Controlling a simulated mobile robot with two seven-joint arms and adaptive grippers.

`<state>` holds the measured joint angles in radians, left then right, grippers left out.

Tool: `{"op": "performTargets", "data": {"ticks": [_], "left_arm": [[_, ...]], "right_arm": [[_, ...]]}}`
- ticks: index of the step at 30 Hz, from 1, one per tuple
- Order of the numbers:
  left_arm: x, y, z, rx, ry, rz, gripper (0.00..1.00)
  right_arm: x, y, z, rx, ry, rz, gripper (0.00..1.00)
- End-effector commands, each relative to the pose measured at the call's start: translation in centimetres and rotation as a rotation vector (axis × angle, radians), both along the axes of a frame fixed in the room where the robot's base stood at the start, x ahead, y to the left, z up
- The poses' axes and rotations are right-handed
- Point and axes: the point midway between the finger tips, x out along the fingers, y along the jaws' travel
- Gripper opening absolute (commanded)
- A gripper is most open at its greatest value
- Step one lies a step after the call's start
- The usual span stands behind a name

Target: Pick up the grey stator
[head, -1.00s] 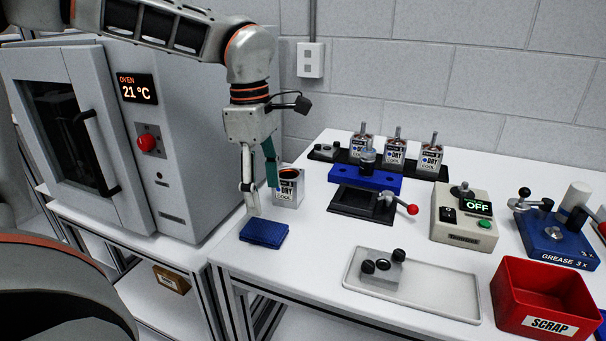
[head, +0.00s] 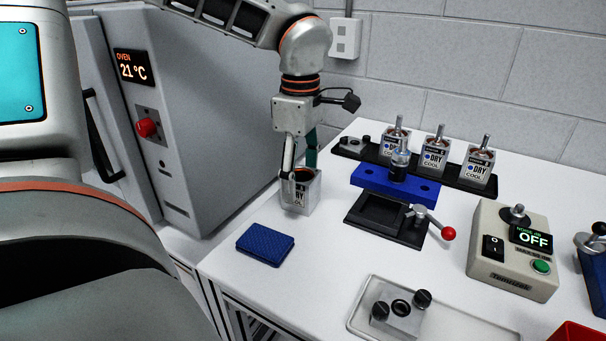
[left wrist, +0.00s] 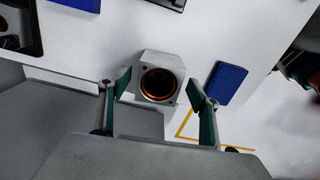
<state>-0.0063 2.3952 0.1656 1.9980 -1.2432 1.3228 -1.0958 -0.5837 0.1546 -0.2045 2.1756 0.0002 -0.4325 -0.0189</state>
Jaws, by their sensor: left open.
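The grey stator (head: 301,196) is a squarish block with a dark, copper-lined round bore and a label on its front. It stands upright on the white table near the oven. My left gripper (head: 300,166) points down at it, open, with one finger in front and the other behind. In the left wrist view the stator (left wrist: 158,60) sits between the two spread green-padded fingers (left wrist: 160,88), with a gap at the right finger. The left finger is close to its side; I cannot tell if it touches. My right gripper is not in view.
A blue pad (head: 265,244) lies in front of the stator. To the right are a black rack (head: 464,180) with several labelled units, a blue fixture (head: 425,189), a red-knobbed clamp (head: 388,218), a switch box (head: 510,250) and a tray (head: 357,312). The oven (head: 205,110) stands left.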

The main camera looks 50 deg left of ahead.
Motion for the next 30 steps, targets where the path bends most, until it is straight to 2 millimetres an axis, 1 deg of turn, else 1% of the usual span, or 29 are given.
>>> {"op": "performTargets", "data": {"ticks": [1, 3, 6, 14, 15, 17, 18, 20, 21, 22, 30], "left_arm": [[0.0, 0.0, -1.1, 0.000, 0.006, -0.001, 0.62], [0.0, 0.1, -2.0, 0.000, 0.005, -0.002, 0.62], [0.0, 0.0, -2.9, -0.001, 0.004, 0.000, 0.62], [0.0, 0.0, -3.1, -0.001, 0.000, 0.000, 0.62], [0.0, 0.0, -3.1, -0.001, 0.000, 0.000, 0.60], [0.0, 0.0, -3.1, -0.001, 0.000, 0.000, 0.44], [0.0, 0.1, -3.1, 0.000, 0.000, 0.000, 0.34], [0.0, 0.1, -3.1, 0.000, 0.001, 0.000, 0.18], [0.0, 0.1, -3.1, 0.000, 0.001, 0.000, 0.08], [0.0, 0.1, -3.1, 0.000, 0.001, 0.000, 0.03], [0.1, 0.0, -2.9, -0.001, -0.001, 0.000, 0.03]], "right_arm": [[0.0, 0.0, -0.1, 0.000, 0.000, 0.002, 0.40], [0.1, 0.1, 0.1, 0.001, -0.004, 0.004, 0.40], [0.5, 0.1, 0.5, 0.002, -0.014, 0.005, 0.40], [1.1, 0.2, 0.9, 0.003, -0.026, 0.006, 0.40], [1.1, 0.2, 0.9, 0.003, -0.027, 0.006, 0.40], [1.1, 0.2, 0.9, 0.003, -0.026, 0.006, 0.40], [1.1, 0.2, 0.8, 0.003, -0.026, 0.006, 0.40], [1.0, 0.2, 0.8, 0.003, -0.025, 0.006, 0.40], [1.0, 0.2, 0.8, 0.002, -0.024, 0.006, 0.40], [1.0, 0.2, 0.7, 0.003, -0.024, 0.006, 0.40], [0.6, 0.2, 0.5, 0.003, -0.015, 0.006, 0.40]]}}
